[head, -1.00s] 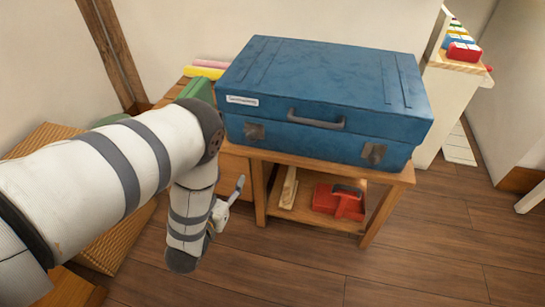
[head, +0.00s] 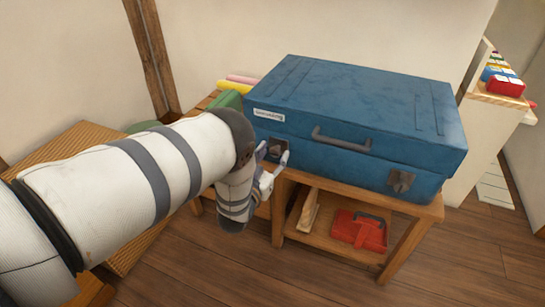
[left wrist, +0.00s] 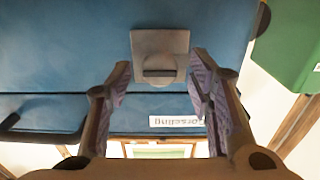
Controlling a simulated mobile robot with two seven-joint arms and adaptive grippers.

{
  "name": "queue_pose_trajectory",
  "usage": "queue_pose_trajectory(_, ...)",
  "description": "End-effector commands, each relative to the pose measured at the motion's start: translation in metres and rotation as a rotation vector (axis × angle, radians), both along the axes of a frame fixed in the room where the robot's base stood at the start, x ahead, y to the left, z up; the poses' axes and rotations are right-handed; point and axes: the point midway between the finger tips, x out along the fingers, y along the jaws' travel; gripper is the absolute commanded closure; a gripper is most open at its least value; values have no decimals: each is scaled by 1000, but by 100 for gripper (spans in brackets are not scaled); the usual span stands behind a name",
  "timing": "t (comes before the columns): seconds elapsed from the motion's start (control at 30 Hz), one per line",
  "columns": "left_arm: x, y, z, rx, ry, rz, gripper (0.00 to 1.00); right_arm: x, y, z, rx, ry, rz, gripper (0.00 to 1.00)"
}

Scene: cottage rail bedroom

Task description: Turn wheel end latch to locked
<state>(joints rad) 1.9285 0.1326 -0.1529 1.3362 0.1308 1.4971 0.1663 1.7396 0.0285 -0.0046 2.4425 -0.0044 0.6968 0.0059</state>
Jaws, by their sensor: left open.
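A closed blue case (head: 345,110) lies on a small wooden stand, with a handle (head: 341,139) on its front. Its front has a left latch (head: 278,146) near the white label (head: 269,115) and a right latch (head: 400,181). I cannot tell from a mark which end is the wheel end. My left gripper (head: 273,156) is open at the left latch. In the left wrist view the gripper (left wrist: 161,78) has its fingers apart, one on each side of the latch's grey plate (left wrist: 160,43) and knob, with gaps visible. My right gripper is out of view.
The wooden stand (head: 425,207) has a lower shelf with a red dustpan-like object (head: 357,231) and a wooden piece. A green object (head: 230,99) is behind my left arm. A white shelf unit (head: 483,130) stands at the right. Floor in front is clear.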

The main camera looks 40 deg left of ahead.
Motion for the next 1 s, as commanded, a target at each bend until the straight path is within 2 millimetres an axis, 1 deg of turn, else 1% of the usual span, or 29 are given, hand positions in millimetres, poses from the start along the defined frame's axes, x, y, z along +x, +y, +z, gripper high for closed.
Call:
queue_pose_trajectory(0.13, 0, 0, 0, 0, 0, 0, 53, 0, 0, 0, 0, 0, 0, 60)
queue_pose_trajectory(0.17, 0, 0, 0, 0, 0, 0, 57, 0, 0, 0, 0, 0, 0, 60)
queue_pose_trajectory(0.2, 0, 0, 0, 0, 0, 0, 66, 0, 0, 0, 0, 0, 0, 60)
queue_pose_trajectory(0.27, 0, 0, 0, 0, 0, 0, 80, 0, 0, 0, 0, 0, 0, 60)
queue_pose_trajectory(0.3, 0, 0, 0, 0, 0, 0, 89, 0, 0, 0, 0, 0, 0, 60)
queue_pose_trajectory(0.33, 0, 0, 0, 0, 0, 0, 96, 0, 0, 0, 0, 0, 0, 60)
queue_pose_trajectory(0.37, 0, 0, 0, 0, 0, 0, 100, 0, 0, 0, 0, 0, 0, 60)
queue_pose_trajectory(0.57, -1, 0, 0, 6, 2, 0, 100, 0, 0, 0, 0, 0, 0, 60)
queue_pose_trajectory(0.73, -1, 0, 0, 49, 13, 1, 100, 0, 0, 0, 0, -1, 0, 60)
queue_pose_trajectory(0.87, 0, -1, 0, 121, 30, -1, 100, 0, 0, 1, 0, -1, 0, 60)
queue_pose_trajectory(1.0, -1, -1, 0, 233, 57, 0, 100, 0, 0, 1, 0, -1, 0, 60)
